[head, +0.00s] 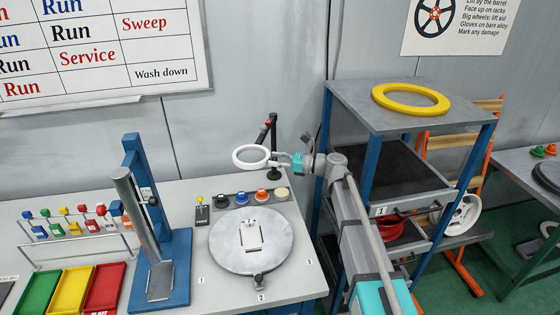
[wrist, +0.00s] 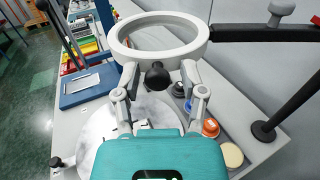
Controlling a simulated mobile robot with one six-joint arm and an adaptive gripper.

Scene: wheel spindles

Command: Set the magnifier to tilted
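The magnifier is a white ring (head: 250,157) on a black jointed arm (head: 268,131) and post at the back of the bench. The ring looks roughly level. In the wrist view the ring (wrist: 158,36) is just beyond my fingers, with a black ball knob (wrist: 157,75) on its near side. My gripper (head: 284,160) is at the right of the ring. In the wrist view its fingers (wrist: 159,72) are apart, one on each side of the knob, with gaps visible; I cannot tell the depth exactly.
A round grey turntable (head: 251,258) and a row of coloured knobs (head: 262,196) lie below. A blue press stand (head: 170,270) and coloured trays (head: 70,291) stand left. A blue-framed rack (head: 370,110) with a yellow ring (head: 411,98) stands close right of my arm.

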